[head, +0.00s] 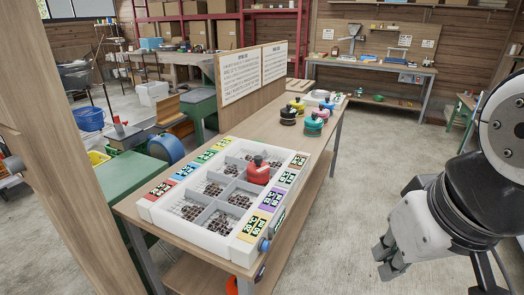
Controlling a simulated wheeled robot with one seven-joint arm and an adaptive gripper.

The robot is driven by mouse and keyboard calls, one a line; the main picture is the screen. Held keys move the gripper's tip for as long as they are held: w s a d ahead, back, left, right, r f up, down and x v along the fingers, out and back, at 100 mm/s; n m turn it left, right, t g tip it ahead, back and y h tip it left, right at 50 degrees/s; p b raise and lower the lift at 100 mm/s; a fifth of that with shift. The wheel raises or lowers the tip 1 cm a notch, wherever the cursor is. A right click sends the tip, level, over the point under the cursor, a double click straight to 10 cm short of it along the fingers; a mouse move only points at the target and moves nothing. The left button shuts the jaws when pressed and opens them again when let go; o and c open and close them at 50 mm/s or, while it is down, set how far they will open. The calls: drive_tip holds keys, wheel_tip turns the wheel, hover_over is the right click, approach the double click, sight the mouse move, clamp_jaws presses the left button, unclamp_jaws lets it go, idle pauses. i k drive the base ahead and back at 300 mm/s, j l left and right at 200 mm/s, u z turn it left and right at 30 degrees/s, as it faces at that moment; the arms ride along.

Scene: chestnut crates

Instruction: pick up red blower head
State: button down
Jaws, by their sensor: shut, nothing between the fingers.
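The red blower head (259,171) sits upright on the white compartment tray (222,243), over a compartment towards its far right side. It has a dark knob on top. The tray lies on the near part of the long wooden table. My gripper (383,262) hangs at the lower right, over the floor beside the table. It is shut and empty, well apart from the red blower head.
A wooden board with printed sheets (250,78) stands along the table's left edge. A wooden post (62,150) rises at the left. Open floor (375,165) lies right of the table.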

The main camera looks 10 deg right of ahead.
sight(258, 170)
drive_tip(key=i+l+u, duration=0.1)
drive_tip(key=i+l, duration=0.15)
drive_tip(key=i+l+u, duration=0.25)
drive_tip(key=i+l, duration=0.25)
drive_tip(key=l, duration=0.15)
drive_tip(key=i+l+u, duration=0.25)
drive_tip(key=i+l, duration=0.15)
drive_tip(key=l, duration=0.3)
drive_tip(key=i+l+u, duration=0.1)
drive_tip(key=l, duration=0.25)
drive_tip(key=i+l+u, duration=0.1)
drive_tip(key=i+l, duration=0.15)
drive_tip(key=l, duration=0.15)
